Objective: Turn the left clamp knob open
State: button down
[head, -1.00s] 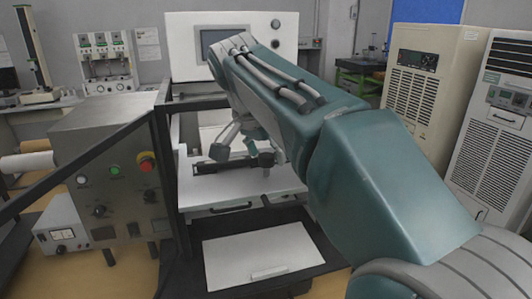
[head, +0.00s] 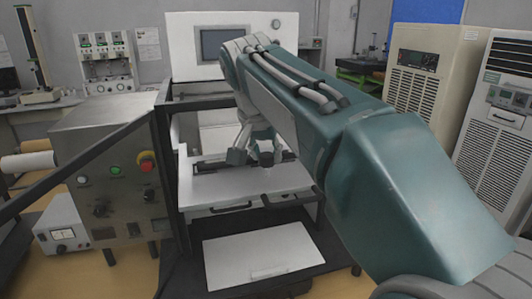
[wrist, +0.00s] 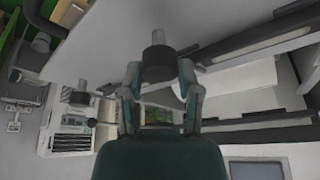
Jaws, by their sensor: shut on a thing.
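A dark clamp knob (head: 266,158) on a pale stem stands at the front of the test chamber's white platform (head: 200,191). In the wrist view, the left clamp knob (wrist: 158,64) sits between the two fingers of my gripper (wrist: 158,82), which is shut on it. In the head view, my gripper (head: 255,150) hangs from the arm just at the knob. A second clamp knob (wrist: 78,96) shows to the left in the wrist view, apart from the fingers. It seems hidden behind my arm in the head view.
A dark bar (head: 212,163) lies across the platform behind the knob. Black frame posts (head: 174,180) bound the left side. A grey control box (head: 110,160) with a red button (head: 147,162) stands further left. Beige cabinets (head: 415,70) stand at the right. A white lower panel (head: 260,255) sits below.

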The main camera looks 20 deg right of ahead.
jog(key=n+y, duration=0.1)
jog(key=n, duration=0.2)
jog(key=n+y, duration=0.1)
jog(key=n, duration=0.3)
jog(key=shift+f+t+y, duration=0.15)
jog(key=shift+t+y, duration=0.15)
jog(key=shift+y, duration=0.1)
jog(key=n+y, duration=0.1)
jog(key=n, duration=0.3)
jog(key=shift+n+g+y, duration=0.5)
jog(key=shift+n+y, duration=0.4)
jog(key=shift+n, duration=1)
jog(key=shift+c, duration=1.5)
grip_release()
jog(key=v, duration=1.2)
